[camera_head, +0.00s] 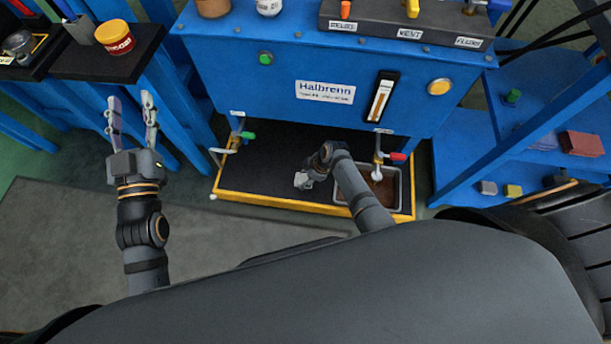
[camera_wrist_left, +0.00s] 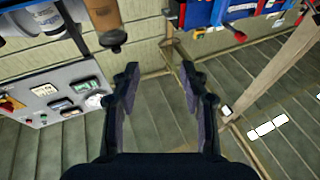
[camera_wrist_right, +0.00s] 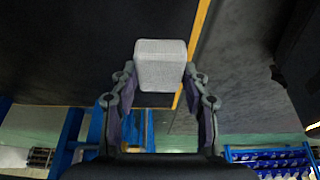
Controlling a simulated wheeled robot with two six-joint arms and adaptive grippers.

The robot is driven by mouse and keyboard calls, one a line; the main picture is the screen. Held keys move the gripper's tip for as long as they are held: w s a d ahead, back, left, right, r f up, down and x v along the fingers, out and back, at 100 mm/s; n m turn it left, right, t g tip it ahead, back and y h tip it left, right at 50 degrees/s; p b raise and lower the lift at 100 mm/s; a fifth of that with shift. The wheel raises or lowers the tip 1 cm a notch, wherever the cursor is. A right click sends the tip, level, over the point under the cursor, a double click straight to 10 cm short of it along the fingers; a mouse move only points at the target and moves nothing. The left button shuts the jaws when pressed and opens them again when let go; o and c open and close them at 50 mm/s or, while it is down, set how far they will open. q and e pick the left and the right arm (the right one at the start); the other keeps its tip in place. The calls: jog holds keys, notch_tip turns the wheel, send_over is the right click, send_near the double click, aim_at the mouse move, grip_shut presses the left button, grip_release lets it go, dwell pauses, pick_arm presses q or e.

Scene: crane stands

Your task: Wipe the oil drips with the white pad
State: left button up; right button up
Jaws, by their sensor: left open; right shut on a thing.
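The white pad (camera_wrist_right: 160,65) is pinched between the fingers of my right gripper (camera_wrist_right: 160,95) in the right wrist view. In the head view the right gripper (camera_head: 308,176) reaches down over the black tray (camera_head: 270,160) with a yellow rim, and the pad (camera_head: 303,181) shows at its tip. I cannot tell whether the pad touches the tray. My left gripper (camera_head: 132,118) is open and empty, raised left of the tray; its spread fingers also show in the left wrist view (camera_wrist_left: 160,95). I cannot make out oil drips on the dark tray surface.
A blue machine (camera_head: 320,70) stands behind the tray. A green-handled tap (camera_head: 235,140) and a red-handled tap (camera_head: 385,157) hang over it. A metal pan with brown contents (camera_head: 383,188) sits at the tray's right. A black shelf (camera_head: 105,62) is at upper left.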

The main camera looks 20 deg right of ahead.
pick_arm(q)
notch_tip(320, 180, down, 10)
jog(key=g, duration=0.4)
jog(key=shift+s+r+p, duration=0.15)
jog(key=shift+s+p, duration=0.3)
jog(key=shift+d, duration=0.1)
